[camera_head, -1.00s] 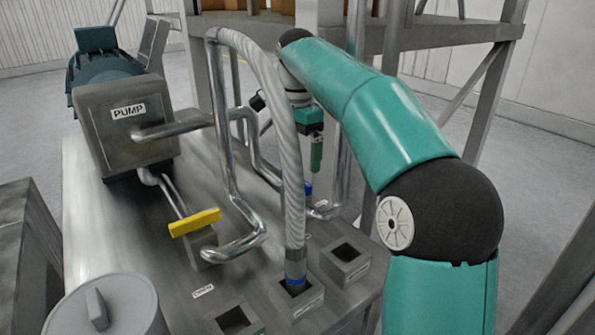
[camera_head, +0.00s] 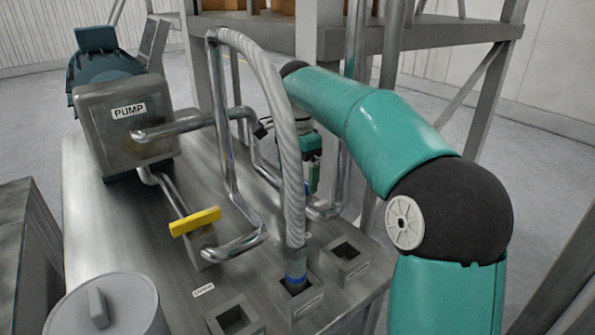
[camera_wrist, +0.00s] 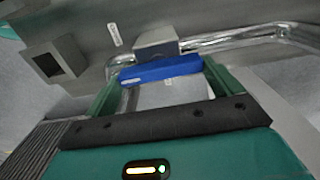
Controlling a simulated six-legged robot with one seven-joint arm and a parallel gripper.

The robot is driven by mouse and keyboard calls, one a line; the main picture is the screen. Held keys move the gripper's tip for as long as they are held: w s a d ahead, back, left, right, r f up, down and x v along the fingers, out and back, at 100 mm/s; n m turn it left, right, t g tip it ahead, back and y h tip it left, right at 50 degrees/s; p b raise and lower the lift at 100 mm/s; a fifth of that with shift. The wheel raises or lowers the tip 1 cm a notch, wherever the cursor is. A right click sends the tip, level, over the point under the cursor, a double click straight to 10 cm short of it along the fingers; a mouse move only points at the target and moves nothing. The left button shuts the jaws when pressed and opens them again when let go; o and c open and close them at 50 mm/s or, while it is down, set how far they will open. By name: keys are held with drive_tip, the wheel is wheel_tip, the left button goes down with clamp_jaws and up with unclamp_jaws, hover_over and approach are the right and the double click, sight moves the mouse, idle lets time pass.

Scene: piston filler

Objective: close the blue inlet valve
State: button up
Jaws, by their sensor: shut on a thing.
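The blue inlet valve handle (camera_wrist: 160,70) is a flat blue bar in the wrist view, set against a grey valve block (camera_wrist: 157,42) on the pipe line. It spans the gap between the two green fingers of my gripper (camera_wrist: 162,76), one finger at each end, and my gripper is shut on it. In the head view my gripper (camera_head: 313,178) is low behind the braided hose, by the bent pipe.
A yellow valve handle (camera_head: 195,221) sits left of the metal pipes. The braided hose (camera_head: 290,150) arches in front of my gripper. The pump (camera_head: 128,120) stands at the back left. Square open sockets (camera_head: 345,252) line the bench's front right. A frame post (camera_head: 485,95) stands behind my arm.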

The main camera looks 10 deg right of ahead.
sight(295, 175)
drive_tip(key=shift+n, duration=0.3)
drive_tip(key=n, duration=0.4)
drive_tip(key=shift+w+a, duration=0.1)
drive_tip(key=n, duration=0.4)
drive_tip(key=shift+n, duration=0.4)
drive_tip(key=n, duration=0.4)
drive_tip(key=shift+a, duration=0.15)
drive_tip(key=shift+n, duration=2.2)
drive_tip(key=o, duration=0.7)
drive_tip(key=shift+r, duration=0.1)
wheel_tip(295, 175, up, 14)
